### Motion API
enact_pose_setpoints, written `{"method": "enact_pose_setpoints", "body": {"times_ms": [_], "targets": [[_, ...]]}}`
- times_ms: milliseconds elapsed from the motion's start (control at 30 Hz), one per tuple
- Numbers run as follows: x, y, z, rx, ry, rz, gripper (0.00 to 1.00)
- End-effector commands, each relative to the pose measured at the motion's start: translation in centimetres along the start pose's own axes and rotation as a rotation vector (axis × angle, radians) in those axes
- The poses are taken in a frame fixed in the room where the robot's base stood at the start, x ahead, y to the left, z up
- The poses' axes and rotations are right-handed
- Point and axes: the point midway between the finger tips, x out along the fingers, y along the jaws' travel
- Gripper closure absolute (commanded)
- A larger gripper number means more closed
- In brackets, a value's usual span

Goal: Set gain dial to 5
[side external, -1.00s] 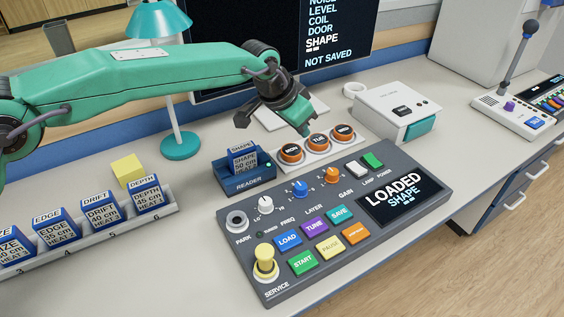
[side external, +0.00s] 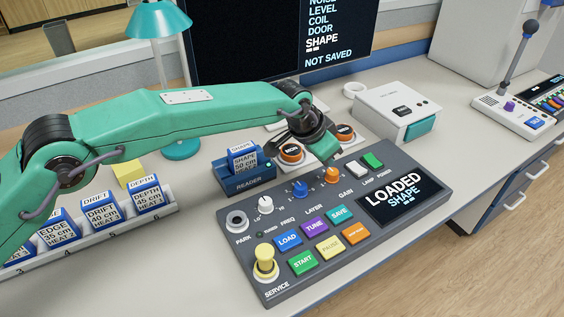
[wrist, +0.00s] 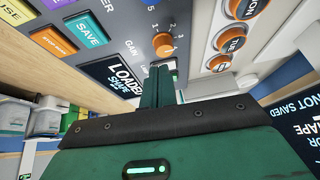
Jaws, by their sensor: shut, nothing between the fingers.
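The gain dial is an orange knob (side external: 332,175) on the dark grey control panel (side external: 385,235), above the word GAIN. In the wrist view the orange knob (wrist: 163,44) stands just beyond my fingertips, with small scale numbers around it; I cannot read its setting surely. My gripper (side external: 328,160) is shut and empty, its tip just above the orange knob. In the wrist view my gripper (wrist: 158,72) has its green fingers together, pointing at the knob. I cannot tell whether the tip touches it. The panel display (side external: 395,192) reads LOADED SHAPE.
A blue dial (side external: 300,189) and a white dial (side external: 265,205) sit left of the orange one. White and green switches (side external: 372,160) are close on its right. Orange day buttons (side external: 292,153) stand behind, partly hidden by my gripper. The reader (side external: 243,178) holds a SHAPE block.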

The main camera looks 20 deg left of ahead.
Motion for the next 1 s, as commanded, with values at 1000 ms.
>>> {"method": "enact_pose_setpoints", "body": {"times_ms": [1000], "targets": [[5.4, 0.3, 2.9, 0.000, 0.000, 0.000, 1.00]]}}
